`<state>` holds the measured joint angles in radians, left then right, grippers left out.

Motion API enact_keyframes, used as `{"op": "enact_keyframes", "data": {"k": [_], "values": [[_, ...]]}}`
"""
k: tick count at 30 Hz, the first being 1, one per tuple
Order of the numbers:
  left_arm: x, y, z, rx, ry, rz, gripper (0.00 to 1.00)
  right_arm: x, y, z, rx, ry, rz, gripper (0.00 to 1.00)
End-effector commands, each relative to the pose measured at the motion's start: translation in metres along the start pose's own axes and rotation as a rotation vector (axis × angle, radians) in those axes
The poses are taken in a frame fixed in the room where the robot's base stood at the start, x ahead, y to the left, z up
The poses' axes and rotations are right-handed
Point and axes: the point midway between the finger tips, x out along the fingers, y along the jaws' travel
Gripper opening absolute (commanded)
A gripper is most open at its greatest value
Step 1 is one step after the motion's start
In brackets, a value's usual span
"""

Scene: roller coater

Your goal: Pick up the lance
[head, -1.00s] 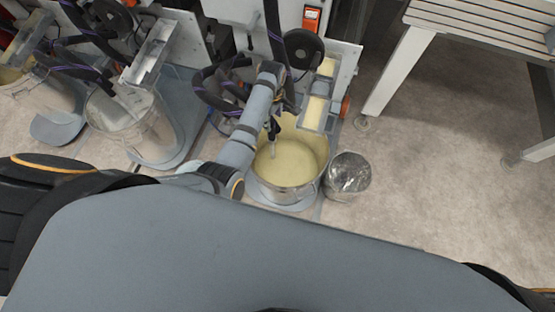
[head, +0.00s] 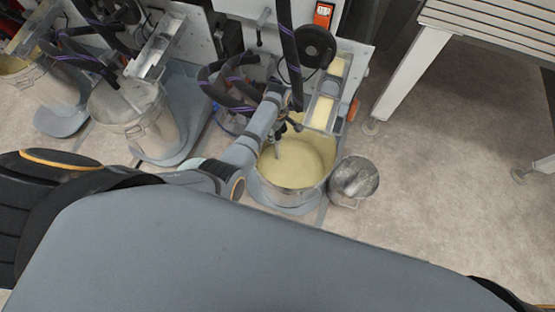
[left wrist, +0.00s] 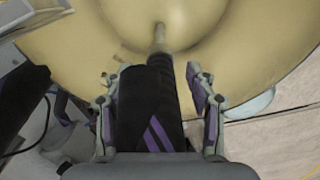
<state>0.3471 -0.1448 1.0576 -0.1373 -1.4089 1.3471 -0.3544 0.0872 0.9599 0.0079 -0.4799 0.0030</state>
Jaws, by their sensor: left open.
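The lance (left wrist: 160,100) shows in the left wrist view as a dark sleeve with purple stripes and a pale, thin tip pointing into the pot. In the head view, a thin pale part of the lance (head: 278,149) reaches down into the pot of cream-coloured liquid (head: 300,165). My left gripper (left wrist: 154,80) is open, with one finger on each side of the lance's sleeve. I cannot tell whether either finger touches it. In the head view, my left gripper (head: 284,127) is small and partly hidden at the pot's rear rim. My right gripper is not in view.
A metal bucket (head: 354,181) stands right of the pot. A machine panel with hoses and a black wheel (head: 315,46) rises behind it. More pots (head: 140,118) stand at the left. A white slatted table (head: 490,30) is at the upper right. Floor between is clear.

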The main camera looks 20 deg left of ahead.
Motion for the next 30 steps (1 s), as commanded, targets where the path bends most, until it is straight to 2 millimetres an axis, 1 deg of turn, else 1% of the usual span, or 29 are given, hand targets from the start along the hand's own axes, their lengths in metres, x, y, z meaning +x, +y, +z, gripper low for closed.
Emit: {"op": "enact_keyframes", "data": {"k": [1, 2, 12, 14, 26, 28, 30], "values": [[0.000, 0.000, 0.000, 0.000, 0.000, 0.000, 0.56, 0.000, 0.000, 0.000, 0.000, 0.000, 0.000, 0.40], [0.000, 0.000, 0.000, 0.000, 0.000, 0.000, 0.54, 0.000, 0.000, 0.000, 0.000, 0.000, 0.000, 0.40], [0.000, 0.000, 0.000, 0.000, 0.000, -0.001, 0.07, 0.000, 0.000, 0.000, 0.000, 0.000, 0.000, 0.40], [0.000, 0.000, 0.000, 0.000, 0.000, -0.001, 0.00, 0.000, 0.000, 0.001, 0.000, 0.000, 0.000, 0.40], [-0.001, 0.000, 0.000, 0.000, 0.001, 0.000, 0.00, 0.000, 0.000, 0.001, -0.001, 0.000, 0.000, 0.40], [-0.005, 0.001, 0.000, 0.000, 0.001, 0.001, 0.00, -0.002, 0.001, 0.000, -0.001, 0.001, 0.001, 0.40], [-0.014, 0.001, 0.000, 0.000, 0.001, 0.002, 0.00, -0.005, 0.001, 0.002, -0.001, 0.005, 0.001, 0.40]]}}
